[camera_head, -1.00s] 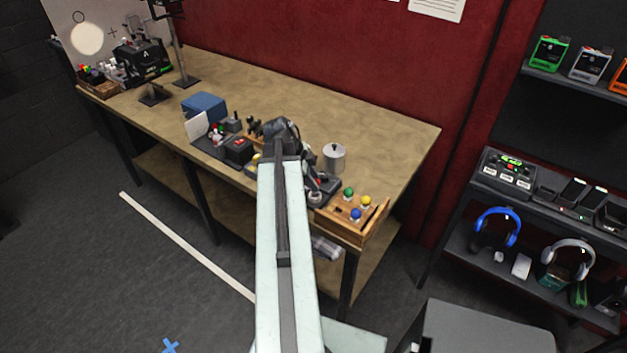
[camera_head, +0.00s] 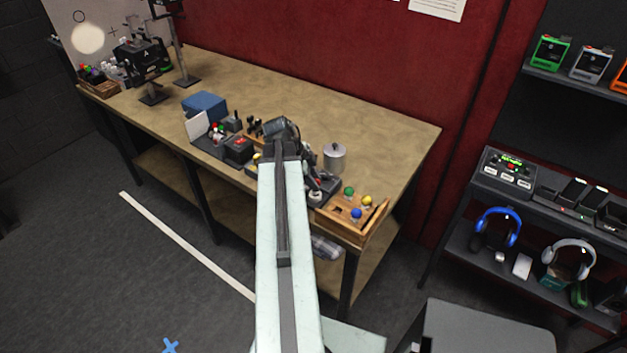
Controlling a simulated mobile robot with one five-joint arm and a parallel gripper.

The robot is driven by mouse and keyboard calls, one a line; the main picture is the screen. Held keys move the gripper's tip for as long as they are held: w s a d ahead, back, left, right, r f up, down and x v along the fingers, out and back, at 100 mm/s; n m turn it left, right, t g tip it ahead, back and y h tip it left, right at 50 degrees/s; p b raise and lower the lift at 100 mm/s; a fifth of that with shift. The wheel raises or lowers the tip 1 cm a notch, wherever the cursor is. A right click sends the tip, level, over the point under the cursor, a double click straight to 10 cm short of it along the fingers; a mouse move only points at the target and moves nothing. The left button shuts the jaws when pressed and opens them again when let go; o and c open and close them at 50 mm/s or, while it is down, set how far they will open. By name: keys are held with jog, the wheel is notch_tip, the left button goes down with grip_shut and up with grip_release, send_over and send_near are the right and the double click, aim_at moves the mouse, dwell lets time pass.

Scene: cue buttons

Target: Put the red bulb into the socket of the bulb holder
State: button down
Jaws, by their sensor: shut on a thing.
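My gripper (camera_head: 313,176) is small and dark at the far end of my pale arm, above the front of the bench. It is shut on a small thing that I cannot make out. I cannot pick out the red bulb. Green (camera_head: 349,191), yellow (camera_head: 367,201) and blue (camera_head: 356,213) bulbs sit in a wooden tray (camera_head: 341,231) at the bench's front right corner. A small dark item with a white round part (camera_head: 316,195) stands just left of the tray, close below my gripper. I cannot tell whether it is the bulb holder.
A metal pot with a lid (camera_head: 334,158) stands behind the tray. A dark box with a red top (camera_head: 238,150) and a blue box (camera_head: 204,105) stand to the left. The back right of the wooden bench (camera_head: 390,135) is clear.

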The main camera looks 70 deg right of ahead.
jog(key=shift+f+b, duration=1.05)
jog(key=shift+f, duration=0.05)
dwell(0.4)
jog(key=c, duration=1)
grip_release()
jog(key=shift+o, duration=1)
notch_tip(320, 180, up, 7)
jog(key=p, duration=0.7)
jog(key=shift+r, duration=0.1)
